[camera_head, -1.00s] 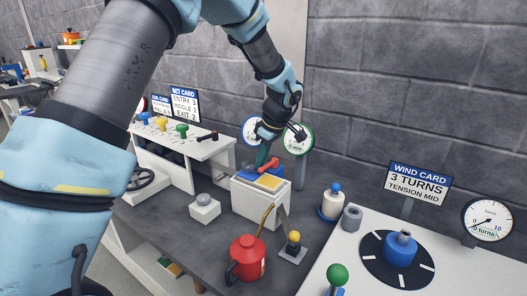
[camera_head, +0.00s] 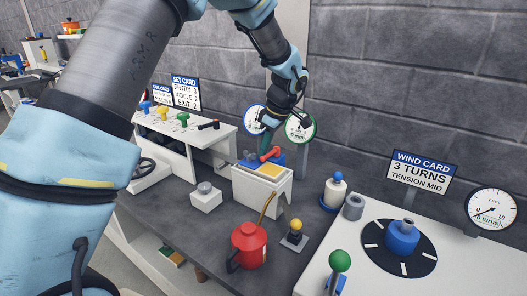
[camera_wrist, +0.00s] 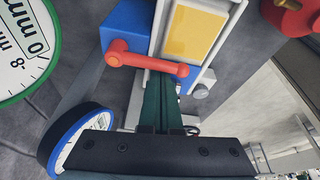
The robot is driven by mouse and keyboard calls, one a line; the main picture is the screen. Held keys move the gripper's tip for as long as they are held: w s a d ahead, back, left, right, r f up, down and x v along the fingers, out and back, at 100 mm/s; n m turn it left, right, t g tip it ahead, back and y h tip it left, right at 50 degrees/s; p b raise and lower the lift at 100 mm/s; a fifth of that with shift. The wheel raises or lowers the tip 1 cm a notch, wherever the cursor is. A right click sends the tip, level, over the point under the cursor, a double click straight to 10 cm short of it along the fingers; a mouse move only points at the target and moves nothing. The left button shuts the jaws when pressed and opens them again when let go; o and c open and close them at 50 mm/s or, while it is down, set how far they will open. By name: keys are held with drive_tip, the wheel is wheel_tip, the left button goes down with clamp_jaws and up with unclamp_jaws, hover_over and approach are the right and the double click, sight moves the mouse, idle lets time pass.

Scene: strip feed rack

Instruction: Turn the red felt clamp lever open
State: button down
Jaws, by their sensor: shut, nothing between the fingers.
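The red felt clamp lever (camera_head: 270,154) sits on a blue block at the back of a white box with a yellow pad on top. In the wrist view the lever (camera_wrist: 152,62) lies across the picture, its round hub at the left over the blue block (camera_wrist: 126,30). My gripper (camera_head: 265,150), with dark green fingers, points down at the lever from behind. The fingers (camera_wrist: 162,84) are together and empty. Their tips lie at the lever bar, near its free right end, and are partly hidden by it. I cannot tell whether they touch it.
Two round gauges, one green-rimmed (camera_head: 300,127) and one blue-rimmed (camera_head: 254,118), stand close behind the box. A red can (camera_head: 248,246) with a spout and a yellow-knobbed post (camera_head: 295,228) stand in front. A white rack (camera_head: 190,140) with coloured knobs is at left.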

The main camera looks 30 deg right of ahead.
drive_tip(key=shift+s+d, duration=0.1)
drive_tip(key=shift+s+d+f+n+b, duration=0.15)
drive_tip(key=shift+s+n+b, duration=0.15)
drive_tip(key=shift+n+b, duration=0.6)
drive_tip(key=n, duration=0.1)
drive_tip(key=s+n+g+b, duration=0.1)
drive_tip(key=shift+d+n+y, duration=0.3)
drive_tip(key=shift+d+y, duration=0.1)
drive_tip(key=n, duration=0.1)
drive_tip(key=s+d+n, duration=0.1)
drive_tip(key=shift+r+n+g, duration=0.2)
drive_tip(key=shift+n+g, duration=0.2)
drive_tip(key=shift+s+d+n+g+y+p, duration=0.2)
drive_tip(key=shift+d+n+p, duration=0.1)
drive_tip(key=shift+n, duration=0.3)
drive_tip(key=shift+s+d+n+g+y+p, duration=0.1)
drive_tip(key=shift+d+n+g+p, duration=0.15)
drive_tip(key=shift+n, duration=0.35)
drive_tip(key=shift+s+d+p, duration=0.1)
drive_tip(key=shift+d+p, duration=0.85)
drive_tip(key=shift+d, duration=0.75)
drive_tip(key=shift+s, duration=0.1)
